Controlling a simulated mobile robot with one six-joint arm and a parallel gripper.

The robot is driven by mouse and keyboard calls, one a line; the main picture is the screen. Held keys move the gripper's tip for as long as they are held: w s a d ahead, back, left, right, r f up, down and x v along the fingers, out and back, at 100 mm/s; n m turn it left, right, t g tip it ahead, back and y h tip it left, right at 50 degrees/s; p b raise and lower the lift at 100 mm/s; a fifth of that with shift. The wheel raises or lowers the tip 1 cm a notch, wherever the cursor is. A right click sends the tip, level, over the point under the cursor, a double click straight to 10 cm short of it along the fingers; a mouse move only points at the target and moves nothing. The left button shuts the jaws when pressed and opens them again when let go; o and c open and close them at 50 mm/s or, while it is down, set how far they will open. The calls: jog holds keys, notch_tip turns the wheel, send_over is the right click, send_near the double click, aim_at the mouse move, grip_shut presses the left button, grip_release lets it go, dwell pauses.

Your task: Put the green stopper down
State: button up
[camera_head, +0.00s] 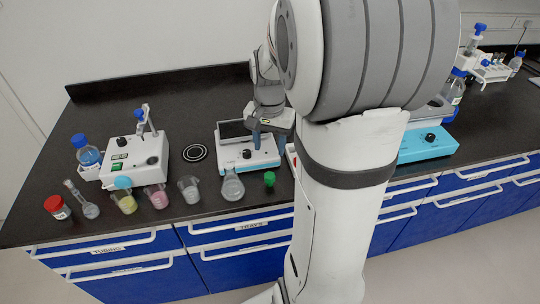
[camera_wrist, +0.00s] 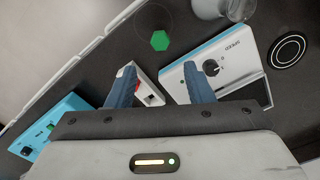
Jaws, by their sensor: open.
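The green stopper (camera_head: 269,179) stands on the dark bench top near its front edge, just right of a clear conical flask (camera_head: 232,188). In the wrist view the stopper (camera_wrist: 160,40) lies beyond my fingertips and apart from them, with nothing touching it. My gripper (camera_wrist: 158,72) is open and empty, its two blue fingers spread. In the head view my gripper (camera_head: 268,142) hangs above the white device with a dial (camera_head: 232,154), behind the stopper. The flask's mouth is not clear in either view.
Beakers with yellow (camera_head: 125,202) and pink (camera_head: 156,197) liquid and an empty beaker (camera_head: 189,190) line the front left. A white stirrer (camera_head: 136,158) stands behind them. A blue-based device (camera_head: 428,143) is to the right. My arm hides the bench middle.

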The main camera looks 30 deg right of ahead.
jog(key=s+a+r+n+t, duration=0.2)
jog(key=s+a+r+n, duration=0.2)
jog(key=s+a+n, duration=0.5)
jog(key=s+a, duration=0.3)
jog(key=shift+s+t, duration=0.15)
jog(key=shift+t, duration=0.25)
